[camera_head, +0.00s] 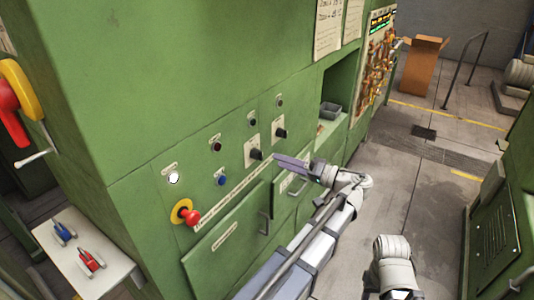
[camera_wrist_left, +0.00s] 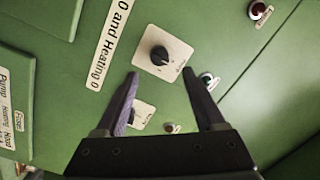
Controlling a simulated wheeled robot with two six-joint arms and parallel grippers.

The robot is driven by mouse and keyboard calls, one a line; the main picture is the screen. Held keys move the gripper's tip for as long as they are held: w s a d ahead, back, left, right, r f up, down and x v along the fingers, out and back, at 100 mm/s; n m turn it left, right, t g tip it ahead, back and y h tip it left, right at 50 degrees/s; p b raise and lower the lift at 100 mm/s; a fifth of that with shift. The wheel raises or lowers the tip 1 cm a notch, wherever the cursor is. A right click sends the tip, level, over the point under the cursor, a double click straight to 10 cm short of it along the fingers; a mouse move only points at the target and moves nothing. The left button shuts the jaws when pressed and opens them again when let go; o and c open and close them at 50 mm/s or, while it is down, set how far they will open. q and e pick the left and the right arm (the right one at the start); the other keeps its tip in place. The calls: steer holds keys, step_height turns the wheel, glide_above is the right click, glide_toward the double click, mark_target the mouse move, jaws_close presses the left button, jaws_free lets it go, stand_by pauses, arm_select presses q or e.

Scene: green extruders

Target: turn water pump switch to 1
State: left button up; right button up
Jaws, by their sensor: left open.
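Two black rotary switches on pale square plates sit on the green panel: a lower-left one (camera_head: 256,154) and an upper-right one (camera_head: 281,133). I cannot read which is the water pump switch. My left gripper (camera_head: 279,159) is open and empty in front of the panel, beside the lower-left switch. In the left wrist view, one switch (camera_wrist_left: 159,55) lies just beyond the gap between the open fingertips (camera_wrist_left: 161,74). The other switch's plate (camera_wrist_left: 142,113) is partly hidden behind a finger. My right gripper is not in view.
A red emergency knob (camera_head: 192,217), a blue button (camera_head: 221,180) and a white button (camera_head: 174,178) share the panel. A handled drawer front (camera_head: 228,240) is below. A recess holds a grey bin (camera_head: 330,110). A long label (camera_wrist_left: 109,42) runs beside the switch.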

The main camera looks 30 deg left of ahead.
mark_target(258, 155)
arm_select(q)
steer(key=a, duration=0.7)
steer(key=shift+a, duration=0.2)
steer(key=shift+f, duration=0.1)
steer(key=shift+c, duration=0.2)
jaws_close()
